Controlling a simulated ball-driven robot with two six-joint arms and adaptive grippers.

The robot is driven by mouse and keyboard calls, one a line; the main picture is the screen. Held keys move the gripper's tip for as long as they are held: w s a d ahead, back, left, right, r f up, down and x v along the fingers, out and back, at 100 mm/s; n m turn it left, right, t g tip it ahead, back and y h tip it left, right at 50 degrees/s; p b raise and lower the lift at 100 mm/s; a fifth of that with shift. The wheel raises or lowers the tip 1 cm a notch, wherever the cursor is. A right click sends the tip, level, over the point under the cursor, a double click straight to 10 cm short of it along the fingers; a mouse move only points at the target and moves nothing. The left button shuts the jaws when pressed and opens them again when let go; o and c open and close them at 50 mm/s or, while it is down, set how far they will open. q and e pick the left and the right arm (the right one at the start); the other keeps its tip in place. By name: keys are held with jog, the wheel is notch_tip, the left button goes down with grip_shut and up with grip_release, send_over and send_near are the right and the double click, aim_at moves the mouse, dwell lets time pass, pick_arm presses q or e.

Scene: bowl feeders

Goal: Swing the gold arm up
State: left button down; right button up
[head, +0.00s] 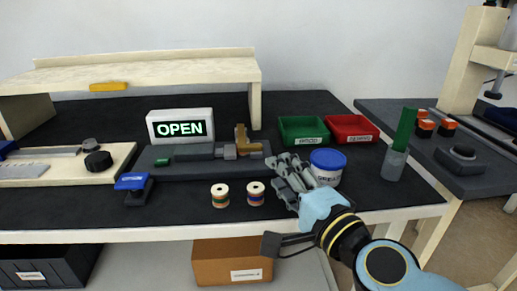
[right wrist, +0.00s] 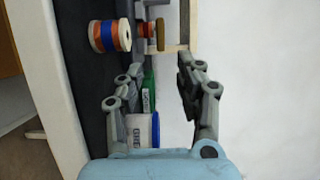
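The gold arm (head: 241,139) is part of a dark grey fixture (head: 200,166) in the middle of the bench. Its gold part has a short upright piece and a lower piece lying toward the right. The fixture also has a green end at its left. My right gripper (head: 285,168) is right of and nearer than the gold arm, apart from it, beside the blue-lidded tub. In the right wrist view, the right gripper (right wrist: 158,77) has its fingers spread with nothing held between them. A small gold piece shows beyond the fingers there. My left gripper is not in view.
A lit OPEN sign (head: 180,128) stands behind the fixture. Two thread spools (head: 220,195) (head: 255,193) stand in front. A blue-lidded tub (head: 327,168), a green bin (head: 303,130) and a red bin (head: 351,129) are to the right. A shelf (head: 140,72) overhangs the back.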

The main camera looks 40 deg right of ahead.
aim_at(256, 150)
jog(key=w, duration=0.2)
jog(key=w+p, duration=0.1)
jog(key=w, duration=0.2)
jog(key=w+d, duration=0.1)
jog(key=w, duration=0.2)
jog(key=shift+d+r+p, duration=0.1)
jog(key=shift+p, duration=0.25)
jog(key=shift+w+d, duration=0.1)
jog(key=shift+w, duration=0.4)
grip_shut()
